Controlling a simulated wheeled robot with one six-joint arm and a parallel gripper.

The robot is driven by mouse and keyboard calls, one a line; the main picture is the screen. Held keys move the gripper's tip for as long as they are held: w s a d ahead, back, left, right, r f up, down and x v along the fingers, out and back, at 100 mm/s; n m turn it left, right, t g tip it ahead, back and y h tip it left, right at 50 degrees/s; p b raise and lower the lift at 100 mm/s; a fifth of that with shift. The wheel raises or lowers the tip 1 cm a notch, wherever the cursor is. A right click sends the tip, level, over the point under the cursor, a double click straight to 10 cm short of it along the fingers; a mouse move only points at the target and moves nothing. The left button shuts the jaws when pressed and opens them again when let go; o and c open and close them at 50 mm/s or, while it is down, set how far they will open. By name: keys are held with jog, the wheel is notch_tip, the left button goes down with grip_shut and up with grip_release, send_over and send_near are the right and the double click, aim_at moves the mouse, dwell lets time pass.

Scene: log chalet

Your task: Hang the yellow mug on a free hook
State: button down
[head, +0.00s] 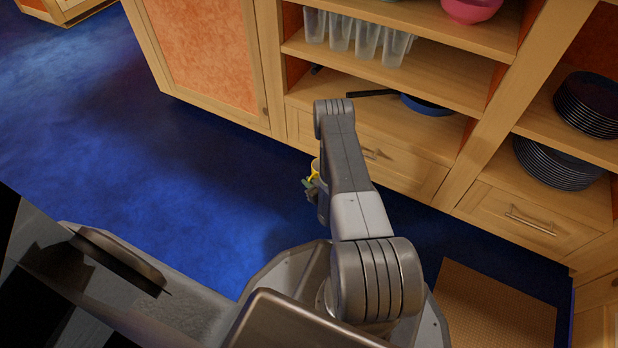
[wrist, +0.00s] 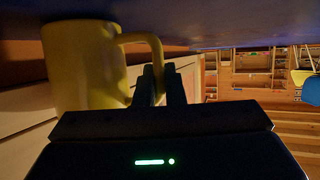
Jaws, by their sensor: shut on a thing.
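The yellow mug (wrist: 82,68) shows large at the left of the wrist view, with its handle toward the right. My gripper (wrist: 160,75) is shut on the mug's handle, its two dark fingers close together there. In the head view only a small part of the yellow mug (head: 315,170) shows beside my arm; my arm hides the rest and most of the gripper. The mug is held in front of the wooden cabinets, over the blue floor. No hook can be made out in either view.
Open shelves hold clear glasses (head: 340,35), a pink bowl (head: 470,8), a blue pan (head: 425,104) and stacks of dark plates (head: 590,105). A drawer (head: 515,215) is shut at the right. A tan mat (head: 495,305) lies at the lower right. Blue floor (head: 150,170) is clear at the left.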

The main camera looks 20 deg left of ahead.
jog(key=shift+s+r, duration=0.1)
jog(key=c, duration=1.5)
grip_release()
jog(key=shift+f, duration=0.2)
jog(key=p+v, duration=0.5)
jog(key=v, duration=0.9)
jog(key=shift+r+p, duration=0.1)
jog(key=shift+p, duration=0.3)
jog(key=shift+a, duration=0.15)
